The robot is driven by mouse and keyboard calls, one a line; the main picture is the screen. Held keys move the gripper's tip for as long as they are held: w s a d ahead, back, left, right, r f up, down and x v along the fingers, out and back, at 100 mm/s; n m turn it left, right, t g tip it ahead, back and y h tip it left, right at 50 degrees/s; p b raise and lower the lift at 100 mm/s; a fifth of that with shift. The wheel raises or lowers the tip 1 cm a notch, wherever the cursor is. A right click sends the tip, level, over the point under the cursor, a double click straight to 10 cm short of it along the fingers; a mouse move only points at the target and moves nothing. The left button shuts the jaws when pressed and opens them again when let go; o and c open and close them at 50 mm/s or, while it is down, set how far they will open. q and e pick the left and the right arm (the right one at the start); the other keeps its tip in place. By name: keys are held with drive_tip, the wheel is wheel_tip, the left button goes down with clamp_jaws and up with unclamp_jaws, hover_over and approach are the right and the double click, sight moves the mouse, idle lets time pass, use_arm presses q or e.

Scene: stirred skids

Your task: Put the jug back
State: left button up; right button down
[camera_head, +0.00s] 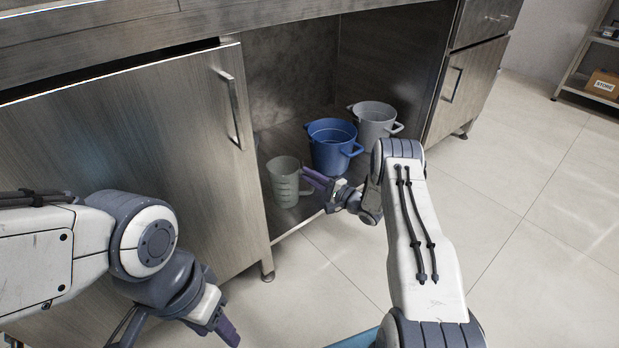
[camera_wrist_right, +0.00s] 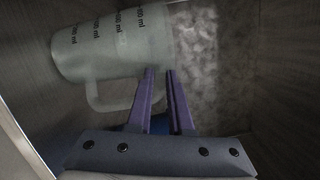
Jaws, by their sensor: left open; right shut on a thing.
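The jug (camera_head: 284,184) is a translucent grey-green measuring jug inside the open cabinet bay, at the front left. It looks upright; whether its base touches the cabinet floor I cannot tell. My right gripper (camera_head: 313,183) reaches in from the right and is shut on the jug's handle. In the right wrist view the jug (camera_wrist_right: 110,45) shows volume marks, and the purple fingers (camera_wrist_right: 160,82) meet at its handle, partly hiding the grip. My left gripper (camera_head: 175,330) is open and empty low in front of the cabinet door, partly cut off by the frame.
A blue bucket (camera_head: 331,150) stands right behind the jug, with a grey bucket (camera_head: 375,125) beyond it. The tiled floor (camera_head: 540,200) at right is clear.

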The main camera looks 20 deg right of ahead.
drive_tip(key=shift+f, duration=0.2)
drive_tip(key=c, duration=0.8)
unclamp_jaws()
drive_tip(key=shift+r, duration=0.1)
drive_tip(key=shift+r, duration=0.1)
drive_tip(key=p+v, duration=0.4)
drive_tip(key=v, duration=0.8)
drive_tip(key=shift+p, duration=0.35)
